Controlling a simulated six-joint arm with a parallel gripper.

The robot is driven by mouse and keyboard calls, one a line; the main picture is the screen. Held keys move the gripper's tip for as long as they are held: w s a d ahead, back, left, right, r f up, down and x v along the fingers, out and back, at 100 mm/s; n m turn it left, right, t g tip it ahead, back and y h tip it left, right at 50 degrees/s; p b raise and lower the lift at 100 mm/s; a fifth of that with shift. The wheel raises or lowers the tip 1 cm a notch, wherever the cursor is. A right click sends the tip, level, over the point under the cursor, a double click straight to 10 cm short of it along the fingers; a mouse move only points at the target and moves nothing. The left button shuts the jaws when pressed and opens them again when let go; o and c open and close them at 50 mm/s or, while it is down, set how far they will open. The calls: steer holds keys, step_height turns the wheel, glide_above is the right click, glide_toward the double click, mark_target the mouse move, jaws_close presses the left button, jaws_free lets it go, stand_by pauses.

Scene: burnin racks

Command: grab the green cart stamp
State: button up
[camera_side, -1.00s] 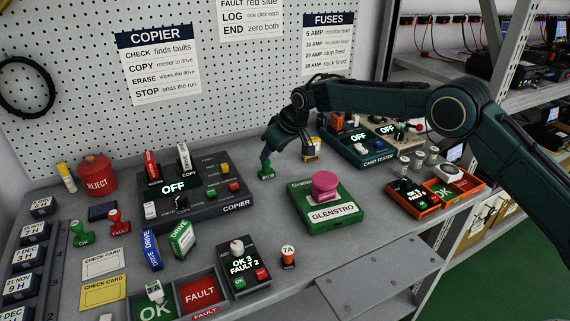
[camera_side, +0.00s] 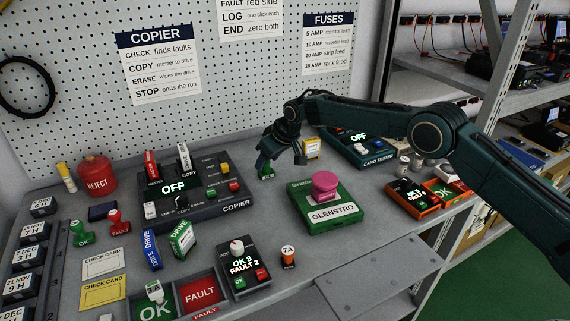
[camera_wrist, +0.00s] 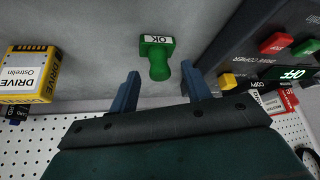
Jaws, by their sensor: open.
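In the wrist view the green stamp (camera_wrist: 158,58) shows a rounded handle toward me and a white label reading OK. My gripper (camera_wrist: 161,85) is open there, with one blue finger to each side of the handle's line. The stamp lies just beyond the fingertips, with a gap. Another green stamp (camera_side: 82,235) stands at the far left, beside a red stamp (camera_side: 119,222).
The copier (camera_side: 190,208) lies left of my gripper and shows at right in the wrist view. A yellow drive box (camera_side: 312,147) stands behind my gripper. The green Glenstro box (camera_side: 325,219) with a pink knob sits in front, right. The card tester (camera_side: 375,158) stands further right.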

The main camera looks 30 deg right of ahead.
mark_target(269, 162)
jaws_close()
step_height(269, 162, up, 10)
stand_by(0.8)
stand_by(0.4)
